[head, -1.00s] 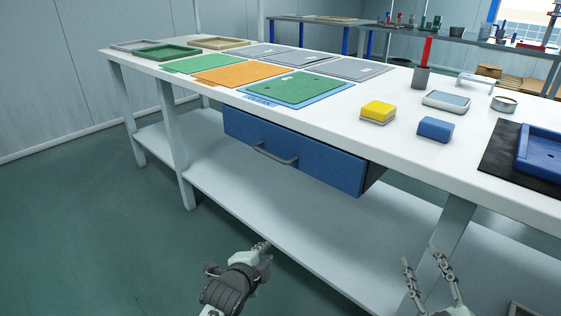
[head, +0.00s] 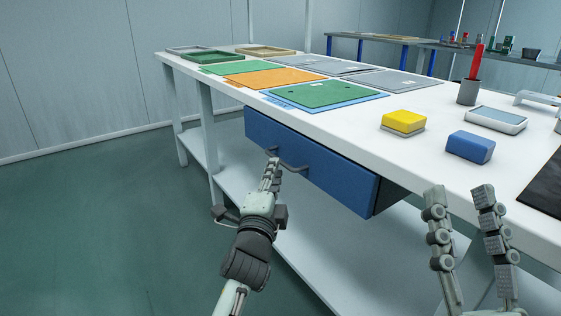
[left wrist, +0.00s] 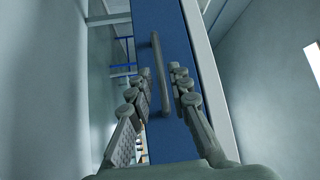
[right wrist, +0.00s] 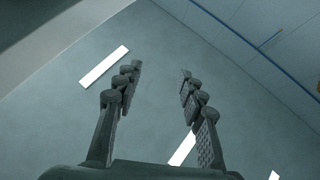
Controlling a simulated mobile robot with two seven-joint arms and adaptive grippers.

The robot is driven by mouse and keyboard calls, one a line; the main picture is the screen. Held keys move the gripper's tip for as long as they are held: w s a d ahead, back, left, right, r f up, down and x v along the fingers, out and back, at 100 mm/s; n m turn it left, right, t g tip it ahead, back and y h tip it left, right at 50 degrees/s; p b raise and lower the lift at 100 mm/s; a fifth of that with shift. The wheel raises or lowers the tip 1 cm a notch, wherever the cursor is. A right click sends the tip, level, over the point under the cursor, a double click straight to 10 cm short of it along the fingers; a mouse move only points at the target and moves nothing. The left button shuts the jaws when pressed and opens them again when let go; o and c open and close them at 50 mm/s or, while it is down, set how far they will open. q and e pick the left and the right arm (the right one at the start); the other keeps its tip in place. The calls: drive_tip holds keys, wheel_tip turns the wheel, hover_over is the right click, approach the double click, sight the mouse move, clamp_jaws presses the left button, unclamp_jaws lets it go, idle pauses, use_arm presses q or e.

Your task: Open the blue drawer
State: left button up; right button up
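The blue drawer (head: 325,172) sits under the front edge of the white table, with a dark bar handle (head: 292,167) on its face. In the left wrist view, the handle (left wrist: 161,75) lies in line with the space between the fingers, against the blue drawer front (left wrist: 182,150). My left gripper (head: 271,165) is at the left end of the handle in the head view. Its fingers (left wrist: 160,85) are apart on either side of the handle, not closed on it. My right gripper (head: 460,195) is open and empty in front of the table; its fingers (right wrist: 160,75) also show apart.
The white table (head: 350,130) holds a yellow block (head: 403,121), a blue block (head: 470,146), a grey cup (head: 468,93) with a red stick and several coloured panels (head: 318,94). A lower shelf (head: 312,255) runs beneath. The floor at left is clear.

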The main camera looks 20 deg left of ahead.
use_arm(q)
drive_tip(key=w, duration=0.5)
drive_tip(key=shift+w+a+r, duration=0.1)
drive_tip(key=shift+a+r, duration=0.2)
drive_tip(key=shift+a, duration=0.05)
clamp_jaws()
